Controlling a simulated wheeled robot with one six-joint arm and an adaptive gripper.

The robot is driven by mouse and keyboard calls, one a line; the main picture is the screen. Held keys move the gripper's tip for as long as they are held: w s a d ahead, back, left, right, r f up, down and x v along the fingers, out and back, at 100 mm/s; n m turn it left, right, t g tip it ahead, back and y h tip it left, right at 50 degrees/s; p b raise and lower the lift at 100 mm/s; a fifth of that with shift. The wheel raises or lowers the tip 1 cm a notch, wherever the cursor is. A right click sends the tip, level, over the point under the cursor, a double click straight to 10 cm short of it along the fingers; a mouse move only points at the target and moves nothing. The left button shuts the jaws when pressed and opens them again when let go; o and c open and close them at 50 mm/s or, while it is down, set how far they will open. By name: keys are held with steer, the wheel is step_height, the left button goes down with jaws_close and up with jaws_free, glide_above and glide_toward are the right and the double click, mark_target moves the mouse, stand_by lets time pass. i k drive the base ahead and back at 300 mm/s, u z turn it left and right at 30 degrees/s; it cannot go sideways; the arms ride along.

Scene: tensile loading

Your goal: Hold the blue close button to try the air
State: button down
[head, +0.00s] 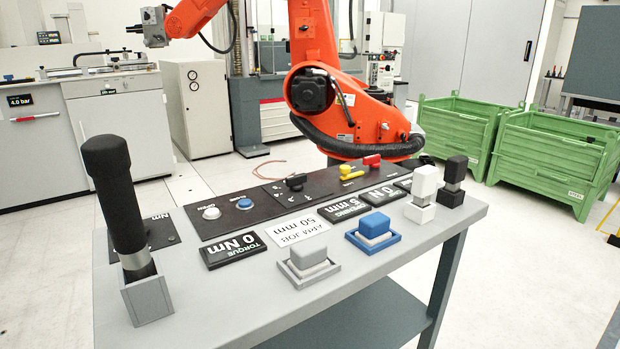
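A small round blue button (244,203) sits on a black control panel (225,224) on the grey table. A round white button (211,212) is to its left on the same panel. The small labels by both buttons are too small to read surely. Nothing touches the blue button. My gripper is not in view.
The grey table (225,312) also bears a black-handled tool (113,185) upright in a holder, blue (374,224) and grey (308,252) blocks in trays, and display plates. An orange robot arm (313,75) stands behind. Green crates (553,155) stand right.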

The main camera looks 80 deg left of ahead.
mark_target(243, 203)
steer(key=u, duration=1.45)
steer(key=i, duration=4)
steer(key=u, duration=3.85)
